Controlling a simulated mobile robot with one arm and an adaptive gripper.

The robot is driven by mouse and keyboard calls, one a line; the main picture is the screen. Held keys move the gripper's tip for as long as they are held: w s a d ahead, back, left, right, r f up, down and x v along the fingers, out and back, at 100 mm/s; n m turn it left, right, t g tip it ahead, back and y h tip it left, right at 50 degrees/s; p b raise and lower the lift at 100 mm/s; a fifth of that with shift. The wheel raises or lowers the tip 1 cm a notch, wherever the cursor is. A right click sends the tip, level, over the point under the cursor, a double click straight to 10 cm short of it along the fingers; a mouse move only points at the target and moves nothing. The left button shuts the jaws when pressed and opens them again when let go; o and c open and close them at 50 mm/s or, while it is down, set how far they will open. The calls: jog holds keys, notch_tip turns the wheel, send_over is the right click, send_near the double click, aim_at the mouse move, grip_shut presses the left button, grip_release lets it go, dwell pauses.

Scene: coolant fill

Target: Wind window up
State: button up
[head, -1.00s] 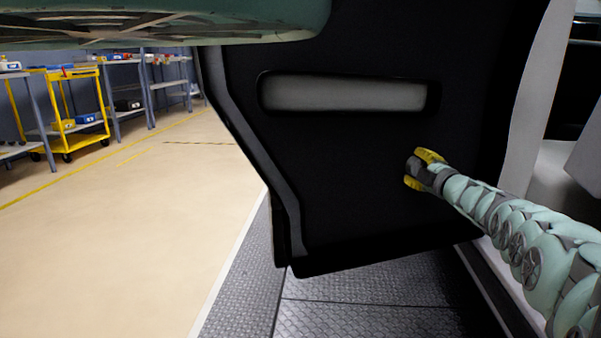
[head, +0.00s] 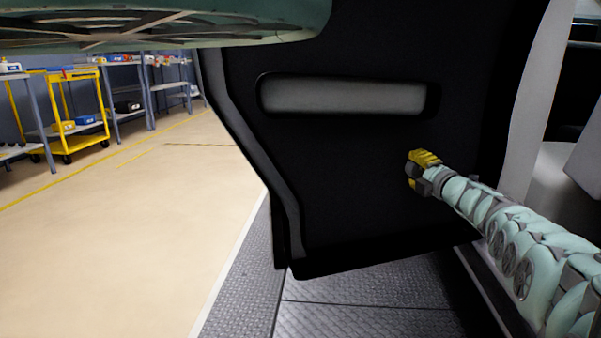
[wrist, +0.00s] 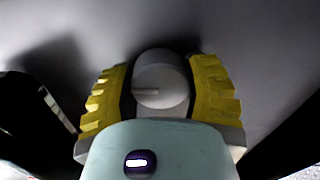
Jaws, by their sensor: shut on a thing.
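My gripper (head: 418,172) is at the dark inner panel of the open vehicle door (head: 345,180), below and right of the grey armrest recess. In the wrist view its two yellow ribbed fingers (wrist: 160,98) stand on either side of a round grey knob (wrist: 161,68) with a small pale bar on its left. The fingers are shut on this knob, which lies against the door panel. In the head view the knob is hidden behind the gripper. No window glass can be made out.
The grey armrest recess (head: 345,97) is above my gripper. A light door pillar (head: 530,110) stands right of the panel. Dark tread plate (head: 360,305) lies below. A yellow cart (head: 75,115) and shelves stand far left, with open floor (head: 130,220) between.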

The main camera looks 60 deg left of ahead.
aim_at(421, 171)
jog(key=shift+a, duration=0.1)
jog(key=o, duration=1.2)
jog(key=shift+d+f, duration=0.1)
jog(key=shift+d, duration=0.15)
jog(key=shift+d+f, duration=0.1)
jog(key=shift+d, duration=0.05)
jog(key=shift+s+d+f, duration=0.1)
jog(key=shift+d, duration=0.35)
jog(key=shift+s+d+r, duration=0.2)
jog(key=shift+d+r, duration=0.15)
jog(key=shift+d, duration=0.25)
jog(key=shift+s+d+f, duration=0.1)
jog(key=shift+d+f, duration=0.05)
jog(key=shift+d, duration=0.35)
jog(key=shift+v, duration=1.9)
